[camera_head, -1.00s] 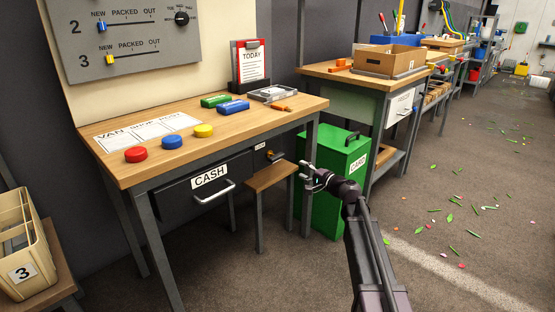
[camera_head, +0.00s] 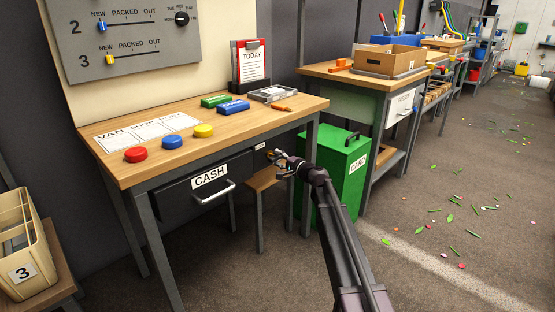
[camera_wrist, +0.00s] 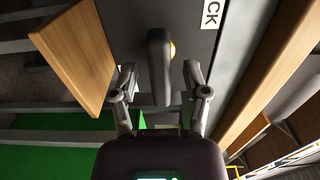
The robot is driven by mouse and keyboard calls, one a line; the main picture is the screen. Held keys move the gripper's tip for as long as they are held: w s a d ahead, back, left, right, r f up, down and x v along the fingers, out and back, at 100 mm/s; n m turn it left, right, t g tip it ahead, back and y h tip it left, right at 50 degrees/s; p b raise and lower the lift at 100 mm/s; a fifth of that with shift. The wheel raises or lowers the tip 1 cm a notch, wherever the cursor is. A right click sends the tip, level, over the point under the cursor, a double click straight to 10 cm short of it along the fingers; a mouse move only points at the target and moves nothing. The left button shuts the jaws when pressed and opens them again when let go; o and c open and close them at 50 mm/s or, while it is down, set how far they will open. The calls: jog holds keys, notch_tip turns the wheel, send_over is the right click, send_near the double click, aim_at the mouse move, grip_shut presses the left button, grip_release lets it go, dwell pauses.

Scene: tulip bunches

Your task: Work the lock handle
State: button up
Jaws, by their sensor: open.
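The lock handle is a dark grey lever (camera_wrist: 159,66) on the dark front panel beside a label ending in "CK" (camera_wrist: 208,14). In the wrist view it stands between the two fingertips of my gripper (camera_wrist: 158,82), with a gap showing on each side. A bit of brass shows behind the lever. In the head view my gripper (camera_head: 279,164) is at the lock, right of the CASH drawer (camera_head: 205,187), and hides most of the handle. The gripper is open. I cannot tell whether the lever touches anything.
A wooden stool (camera_head: 265,180) stands just below the lock, close to my gripper. A green CARD bin (camera_head: 341,170) stands to the right, by my arm. The wooden tabletop (camera_head: 250,128) overhangs the lock.

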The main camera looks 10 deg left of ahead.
jog(key=shift+w+a, duration=0.2)
jog(key=shift+a, duration=0.1)
grip_shut()
jog(key=shift+d, duration=0.1)
